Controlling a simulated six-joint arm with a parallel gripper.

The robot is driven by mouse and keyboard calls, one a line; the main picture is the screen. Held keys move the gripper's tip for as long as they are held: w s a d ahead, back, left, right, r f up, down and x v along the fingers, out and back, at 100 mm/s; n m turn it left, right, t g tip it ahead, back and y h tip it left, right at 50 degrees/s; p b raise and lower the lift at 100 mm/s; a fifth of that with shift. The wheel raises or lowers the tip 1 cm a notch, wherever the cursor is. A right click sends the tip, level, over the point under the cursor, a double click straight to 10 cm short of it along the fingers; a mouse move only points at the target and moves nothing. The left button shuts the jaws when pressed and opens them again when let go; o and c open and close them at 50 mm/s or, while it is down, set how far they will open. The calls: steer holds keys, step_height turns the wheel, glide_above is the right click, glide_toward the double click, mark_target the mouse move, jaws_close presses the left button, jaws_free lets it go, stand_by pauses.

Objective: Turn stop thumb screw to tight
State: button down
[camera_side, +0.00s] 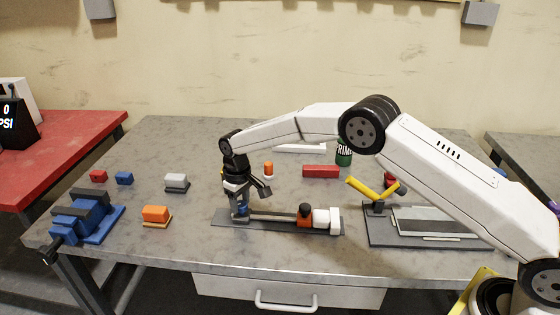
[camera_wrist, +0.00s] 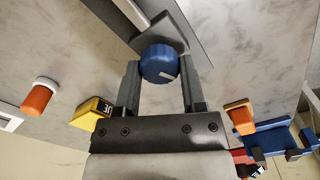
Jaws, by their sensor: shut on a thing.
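The stop thumb screw is a round blue knob (camera_wrist: 160,66) with a short white mark, which points to the lower right in the wrist view. It sits on a dark grey block at the end of a rail. My gripper (camera_wrist: 160,78) has one finger on each side of the knob and is shut on it. A red-orange block (camera_side: 304,219) with a black knob sits near the rail's right end, beside white blocks (camera_side: 328,221).
A blue vise (camera_side: 85,222) stands at the left. Behind are an orange-and-white bottle (camera_side: 268,170) and a red bar (camera_side: 320,171). A yellow-handled device (camera_side: 372,188) stands at the right.

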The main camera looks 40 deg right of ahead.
mark_target(242, 203)
steer(key=m, duration=0.5)
steer(key=shift+m, duration=0.3)
steer(key=m, duration=0.5)
steer(key=shift+m, duration=0.4)
steer(key=shift+c, duration=0.9)
jaws_free()
steer(key=shift+r, duration=0.1)
steer(key=shift+r, duration=3.85)
steer(key=shift+d, duration=0.15)
